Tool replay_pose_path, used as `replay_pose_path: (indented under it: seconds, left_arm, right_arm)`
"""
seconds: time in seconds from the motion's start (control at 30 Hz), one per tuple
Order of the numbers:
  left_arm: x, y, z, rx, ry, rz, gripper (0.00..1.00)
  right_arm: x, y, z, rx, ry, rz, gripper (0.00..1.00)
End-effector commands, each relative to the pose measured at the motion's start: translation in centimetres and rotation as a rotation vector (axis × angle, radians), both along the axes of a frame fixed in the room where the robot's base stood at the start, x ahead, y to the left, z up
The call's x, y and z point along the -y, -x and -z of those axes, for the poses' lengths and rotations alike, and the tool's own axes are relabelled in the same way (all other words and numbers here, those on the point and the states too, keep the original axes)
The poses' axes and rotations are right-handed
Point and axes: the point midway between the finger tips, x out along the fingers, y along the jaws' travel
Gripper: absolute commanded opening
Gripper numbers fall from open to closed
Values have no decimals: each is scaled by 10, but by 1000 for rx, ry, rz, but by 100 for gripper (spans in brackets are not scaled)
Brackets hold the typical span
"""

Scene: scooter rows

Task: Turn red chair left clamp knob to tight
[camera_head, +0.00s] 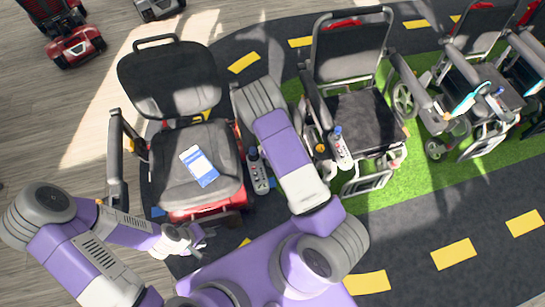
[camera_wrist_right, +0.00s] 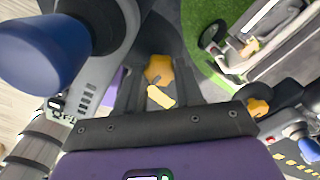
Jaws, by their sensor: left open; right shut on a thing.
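The red chair (camera_head: 180,140) has a dark seat and back and a red base; it faces me in the head view. My right gripper (camera_wrist_right: 160,88) is shut around an orange clamp knob (camera_wrist_right: 158,68) in the right wrist view, with the knob between its dark fingers. A yellow piece (camera_wrist_right: 161,97) shows just below the knob. In the head view my right arm lies along the picture-right side of the red chair and hides this gripper and knob. My left gripper (camera_head: 187,241) is open and empty in front of the chair's base.
A blue-and-white card (camera_head: 199,166) lies on the seat. A wheelchair (camera_head: 352,95) stands close to the right. Another orange knob (camera_wrist_right: 258,107) is nearby.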

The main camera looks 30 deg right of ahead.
Motion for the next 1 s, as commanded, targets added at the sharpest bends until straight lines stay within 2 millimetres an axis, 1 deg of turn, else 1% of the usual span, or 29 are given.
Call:
replay_pose_path:
  seconds: [0.43,0.47,0.5,0.77,0.83,0.93,1.0]
  left_arm:
    - [0,0,-1,0,0,0,43]
    - [0,0,-1,0,0,0,43]
    - [0,0,-1,0,0,0,43]
    - [0,0,-1,0,0,0,43]
    - [0,0,-1,0,0,0,43]
    - [0,0,-5,0,0,0,43]
    - [0,0,-8,0,0,0,43]
  right_arm:
    - [0,0,0,1,-1,14,5]
    - [0,0,0,1,-1,14,40]
    - [0,0,0,1,-1,14,47]
    - [0,0,0,1,-1,11,47]
    - [0,0,-3,1,-1,11,47]
    - [0,-1,-15,2,1,10,47]
    - [0,-1,-28,4,0,11,47]
